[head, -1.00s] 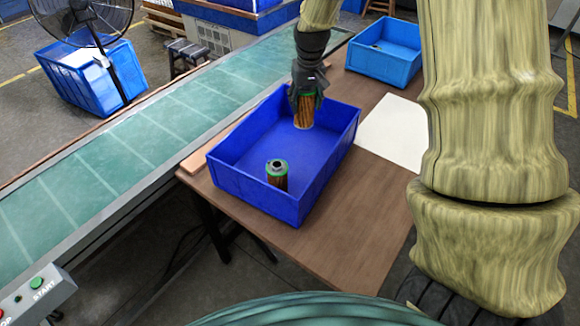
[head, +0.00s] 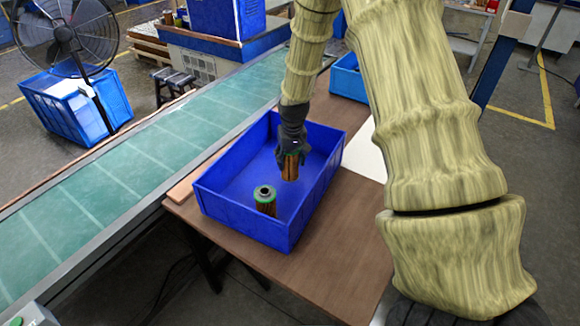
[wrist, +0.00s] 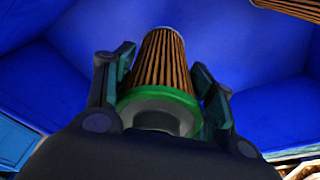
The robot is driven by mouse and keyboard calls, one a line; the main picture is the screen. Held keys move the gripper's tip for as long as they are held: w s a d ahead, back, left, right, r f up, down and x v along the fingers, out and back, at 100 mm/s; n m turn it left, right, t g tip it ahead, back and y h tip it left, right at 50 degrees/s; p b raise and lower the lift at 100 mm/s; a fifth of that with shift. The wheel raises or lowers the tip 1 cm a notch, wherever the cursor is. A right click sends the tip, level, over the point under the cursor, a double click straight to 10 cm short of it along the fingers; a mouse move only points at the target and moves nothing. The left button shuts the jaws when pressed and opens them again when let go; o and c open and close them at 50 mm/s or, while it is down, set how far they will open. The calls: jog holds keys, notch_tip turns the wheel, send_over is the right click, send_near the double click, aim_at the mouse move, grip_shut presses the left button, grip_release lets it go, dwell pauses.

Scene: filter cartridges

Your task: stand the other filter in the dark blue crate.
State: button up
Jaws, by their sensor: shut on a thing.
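The dark blue crate (head: 213,207) stands on the brown table in the head view. One filter (head: 265,201), with a green rim and brown pleats, stands upright in its near part. My gripper (head: 291,151) is inside the crate's outline, beyond that filter, and shut on the other filter (head: 290,168). In the wrist view my gripper's fingers (wrist: 163,88) clasp this filter (wrist: 160,62) at its green-rimmed end, and its pleated body points away toward the blue crate floor. I cannot tell whether its far end touches the floor. Part of the standing filter (wrist: 290,8) shows at the top right.
A lighter blue crate (head: 348,77) is behind my arm at the table's far end. A white sheet (head: 365,152) lies right of the dark blue crate. The green conveyor (head: 130,165) runs along the left. The table's near part (head: 325,275) is clear.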

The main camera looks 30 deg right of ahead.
aim_at(292, 152)
jog(key=shift+f, duration=0.6)
jog(key=shift+f+p, duration=0.7)
jog(key=shift+f, duration=0.8)
jog(key=o, duration=1.1)
jog(key=shift+r, duration=0.15)
jog(key=shift+s+a+r+b, duration=0.1)
jog(key=shift+s+r+b, duration=0.4)
jog(key=shift+r, duration=1.45)
jog(key=shift+s+a+r+b, duration=0.1)
jog(key=shift+r+b, duration=0.8)
jog(key=shift+r, duration=1)
jog(key=shift+s+a+r+b, duration=0.2)
jog(key=shift+r+b, duration=0.5)
jog(key=shift+r, duration=1.25)
jog(key=shift+d, duration=0.1)
